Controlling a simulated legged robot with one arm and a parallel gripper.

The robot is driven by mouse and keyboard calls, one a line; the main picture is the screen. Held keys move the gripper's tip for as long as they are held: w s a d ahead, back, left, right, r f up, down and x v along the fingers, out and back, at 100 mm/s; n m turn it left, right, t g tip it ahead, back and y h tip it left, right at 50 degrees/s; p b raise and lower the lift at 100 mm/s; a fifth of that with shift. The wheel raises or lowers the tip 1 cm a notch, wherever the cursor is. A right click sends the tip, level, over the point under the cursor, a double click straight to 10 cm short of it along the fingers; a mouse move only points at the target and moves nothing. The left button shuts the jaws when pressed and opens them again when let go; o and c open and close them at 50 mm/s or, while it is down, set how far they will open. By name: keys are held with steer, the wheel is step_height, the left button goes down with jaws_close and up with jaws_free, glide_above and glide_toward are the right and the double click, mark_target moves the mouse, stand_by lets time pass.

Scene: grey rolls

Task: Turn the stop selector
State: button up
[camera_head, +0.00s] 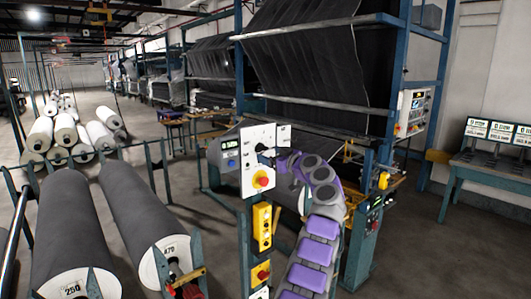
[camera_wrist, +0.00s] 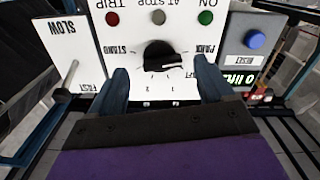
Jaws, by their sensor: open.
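The stop selector is a black round knob (camera_wrist: 165,56) with a pale pointer mark, on a white panel (camera_wrist: 185,90) that appears upside down in the wrist view. Lettering around it includes STAND, PARK and AT STOP. My gripper (camera_wrist: 164,82) is open, with one blue-grey finger to each side of the knob's lower part in the picture. A gap shows between each finger and the knob; I cannot tell the depth.
Red (camera_wrist: 112,18), grey and green (camera_wrist: 205,17) lamps or buttons sit beside the selector. A slotted SLOW/FAST lever (camera_wrist: 70,75) and a blue button (camera_wrist: 255,39) flank it. Below the panel is a yellow control box (camera_head: 262,227).

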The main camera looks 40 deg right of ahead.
mark_target(261, 150)
steer(key=shift+w+p, duration=0.7)
steer(key=shift+w, duration=1.1)
steer(key=c, duration=1)
